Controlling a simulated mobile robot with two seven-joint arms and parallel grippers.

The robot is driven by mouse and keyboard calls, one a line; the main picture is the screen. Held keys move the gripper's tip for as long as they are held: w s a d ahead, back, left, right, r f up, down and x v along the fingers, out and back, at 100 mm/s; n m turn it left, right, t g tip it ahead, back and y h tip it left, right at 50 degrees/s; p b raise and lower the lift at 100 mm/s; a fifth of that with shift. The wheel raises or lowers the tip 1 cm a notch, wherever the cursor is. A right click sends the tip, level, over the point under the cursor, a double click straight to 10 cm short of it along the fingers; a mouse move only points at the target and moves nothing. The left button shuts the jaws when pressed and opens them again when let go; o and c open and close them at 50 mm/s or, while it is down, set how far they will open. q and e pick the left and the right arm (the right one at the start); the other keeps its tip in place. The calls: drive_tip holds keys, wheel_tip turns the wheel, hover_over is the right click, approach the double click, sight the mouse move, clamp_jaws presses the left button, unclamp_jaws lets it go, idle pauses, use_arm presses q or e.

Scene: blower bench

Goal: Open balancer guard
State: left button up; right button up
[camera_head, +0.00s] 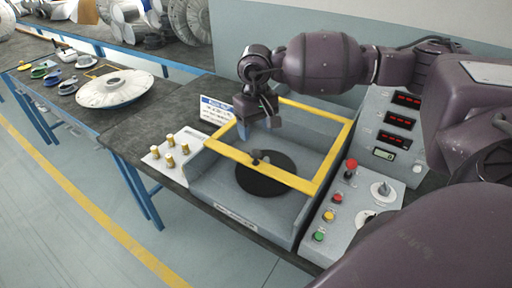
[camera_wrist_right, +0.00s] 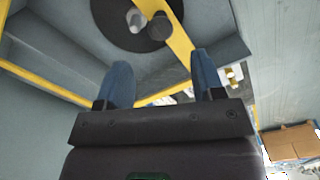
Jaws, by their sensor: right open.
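The balancer (camera_head: 215,190) is a grey box on the bench with a yellow-framed guard (camera_head: 290,178) lying across its top. A dark knob (camera_head: 257,156) shows at the front bar of the frame, above a black disc (camera_head: 262,184). My right gripper (camera_head: 258,126) is open and empty over the left rear part of the frame, apart from the knob. In the right wrist view its blue fingers (camera_wrist_right: 162,72) are spread, with the yellow bar (camera_wrist_right: 178,38), the knob (camera_wrist_right: 159,26) and the black disc (camera_wrist_right: 108,24) beyond them. My left gripper is out of view.
A control panel with a red button (camera_head: 350,165) and displays stands right of the balancer. Brass weights (camera_head: 170,160) on a white plate and a sign (camera_head: 216,108) stand left. A bladed disc (camera_head: 115,88) lies further left. A cardboard box (camera_wrist_right: 291,142) shows in the wrist view.

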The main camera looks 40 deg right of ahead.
sight(256, 151)
drive_tip(key=shift+f, duration=3.6)
clamp_jaws()
